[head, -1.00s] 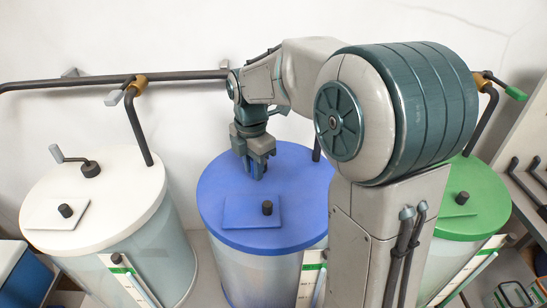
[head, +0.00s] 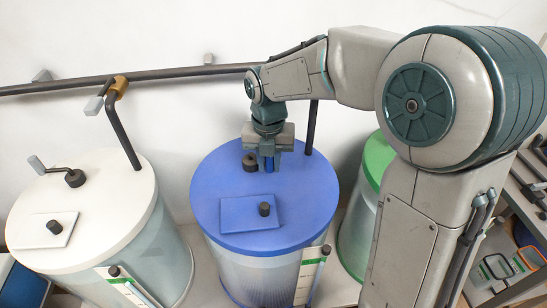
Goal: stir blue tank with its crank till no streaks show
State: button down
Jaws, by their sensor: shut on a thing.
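The blue tank (head: 225,203) stands in the middle of the head view, with a flat round blue lid. Its crank hub (head: 250,162), a dark knob, shows toward the back of the lid. My gripper (head: 268,163) points down just to the right of this hub. It is shut on the crank's handle, which the fingers and palm mostly hide. The clear wall of the blue tank (head: 252,270) looks pale with bluish tones and faint vertical streaking, too small to judge well.
The white tank (head: 125,185) with its own crank (head: 36,165) stands at left. The green tank (head: 375,160) is right, partly behind my arm. A dark pipe (head: 180,73) runs along the wall, and a branch (head: 311,127) drops behind the blue lid. A hatch (head: 245,212) lies on the lid.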

jog(key=shift+w+r, duration=0.15)
jog(key=shift+w, duration=0.15)
jog(key=c, duration=1.3)
grip_release()
jog(key=shift+o, duration=0.2)
notch_tip(320, 180, up, 14)
jog(key=b, duration=0.1)
jog(key=shift+s, duration=0.1)
